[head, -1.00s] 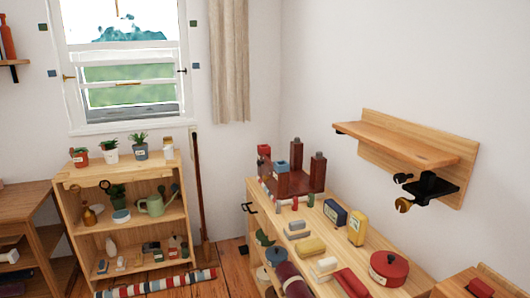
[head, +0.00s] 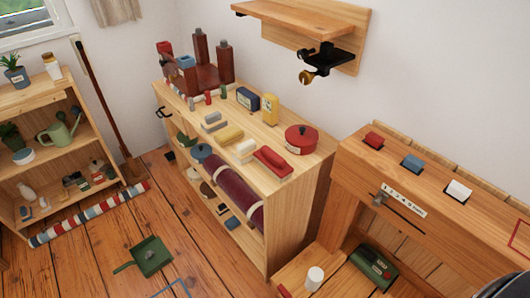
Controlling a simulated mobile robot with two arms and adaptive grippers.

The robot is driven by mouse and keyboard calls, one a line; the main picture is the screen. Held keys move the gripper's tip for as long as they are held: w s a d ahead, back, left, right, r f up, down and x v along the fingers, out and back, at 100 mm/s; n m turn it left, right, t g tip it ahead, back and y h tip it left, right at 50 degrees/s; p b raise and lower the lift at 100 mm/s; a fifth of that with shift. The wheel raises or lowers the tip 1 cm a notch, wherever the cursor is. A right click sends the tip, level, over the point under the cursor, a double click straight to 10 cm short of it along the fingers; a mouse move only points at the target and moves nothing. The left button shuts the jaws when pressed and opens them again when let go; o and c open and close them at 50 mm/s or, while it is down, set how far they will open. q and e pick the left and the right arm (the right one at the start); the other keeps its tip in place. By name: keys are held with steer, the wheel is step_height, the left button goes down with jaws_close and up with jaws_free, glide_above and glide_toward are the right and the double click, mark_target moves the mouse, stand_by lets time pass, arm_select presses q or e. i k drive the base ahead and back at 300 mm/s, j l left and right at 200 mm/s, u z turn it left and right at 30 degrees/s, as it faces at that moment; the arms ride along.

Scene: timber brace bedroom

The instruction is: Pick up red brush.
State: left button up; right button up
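A red, elongated, brush-like object (head: 272,160) lies on the front right part of the wooden shelf's top (head: 268,135) in the head view. I take it for the red brush; its bristles cannot be made out. Next to it, toward the left, lies a cream-coloured brush-like block (head: 245,150). A round red lidded pot (head: 301,138) stands just behind it to the right. Neither of my grippers shows in the view.
A yellow block (head: 229,135), a yellow tin (head: 270,109) and a blue box (head: 248,98) share the shelf top. A wooden bench (head: 360,175) stands to the right. A wall shelf (head: 300,22) hangs above.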

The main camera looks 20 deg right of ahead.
mark_target(270, 161)
steer(key=i+j+z, duration=0.45)
steer(key=j, duration=0.25)
steer(key=i+j+z, duration=0.25)
steer(key=i+j, duration=0.1)
steer(key=j, duration=0.1)
